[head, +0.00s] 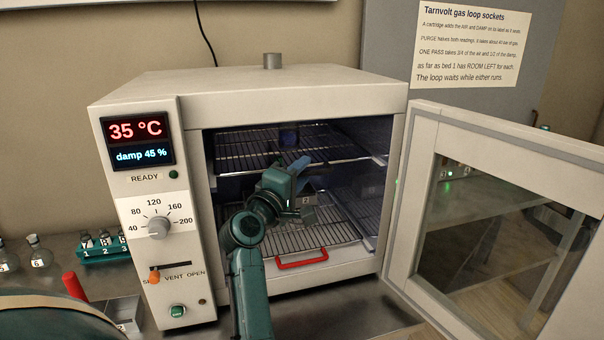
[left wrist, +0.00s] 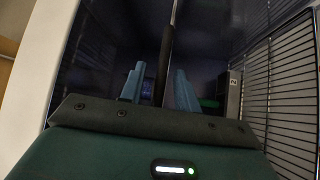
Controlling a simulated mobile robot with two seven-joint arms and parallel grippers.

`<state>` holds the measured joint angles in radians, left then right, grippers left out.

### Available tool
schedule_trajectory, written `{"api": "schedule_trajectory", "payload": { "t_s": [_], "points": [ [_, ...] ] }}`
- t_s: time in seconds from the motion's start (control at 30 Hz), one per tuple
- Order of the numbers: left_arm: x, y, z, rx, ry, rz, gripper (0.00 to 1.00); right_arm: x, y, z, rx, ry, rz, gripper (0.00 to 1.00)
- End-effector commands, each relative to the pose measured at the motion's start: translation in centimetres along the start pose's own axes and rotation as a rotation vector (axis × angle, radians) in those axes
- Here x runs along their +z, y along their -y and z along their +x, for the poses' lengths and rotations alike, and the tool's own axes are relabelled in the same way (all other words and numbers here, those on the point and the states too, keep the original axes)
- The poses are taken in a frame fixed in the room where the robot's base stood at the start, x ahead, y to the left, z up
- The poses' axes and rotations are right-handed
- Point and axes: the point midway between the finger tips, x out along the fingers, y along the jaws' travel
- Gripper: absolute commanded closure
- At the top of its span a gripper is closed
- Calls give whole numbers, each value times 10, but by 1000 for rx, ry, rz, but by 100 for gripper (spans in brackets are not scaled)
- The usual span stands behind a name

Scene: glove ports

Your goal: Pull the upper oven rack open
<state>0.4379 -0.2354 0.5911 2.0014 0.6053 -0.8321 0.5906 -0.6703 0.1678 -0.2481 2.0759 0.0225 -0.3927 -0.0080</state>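The upper oven rack (head: 240,152), a wire shelf, sits inside the open oven (head: 140,92). My left gripper (head: 298,170) reaches into the oven at the front of this rack and hides the middle of its front edge. In the left wrist view, the two blue fingers of the left gripper (left wrist: 158,88) are spread apart. A dark bar (left wrist: 167,55) runs between them, probably the rack's front bar or handle. I cannot tell whether either finger touches it. My right gripper is not in view.
The oven door (head: 415,190) stands swung open to the right. Below is a lower rack (head: 340,232) with a red handle (head: 302,259) and a block marked 2 (head: 308,199). Numbered vials (head: 103,245) stand at left.

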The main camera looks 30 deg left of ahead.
Motion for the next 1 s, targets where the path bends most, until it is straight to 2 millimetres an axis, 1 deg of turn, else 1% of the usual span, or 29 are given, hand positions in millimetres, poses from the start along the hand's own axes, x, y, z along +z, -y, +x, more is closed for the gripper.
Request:
{"api": "schedule_trajectory", "payload": {
  "t_s": [0.03, 0.07, 0.37, 1.0],
  "points": [
    [0, 0, 0, 0, 0, 0, 72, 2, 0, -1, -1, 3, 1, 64],
    [0, 0, 0, 0, 0, 0, 75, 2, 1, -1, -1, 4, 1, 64],
    [0, 0, 0, 0, 0, 0, 99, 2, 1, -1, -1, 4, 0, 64],
    [-1, 0, 2, 0, 1, 0, 100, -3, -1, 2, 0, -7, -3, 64]
  ]
}}
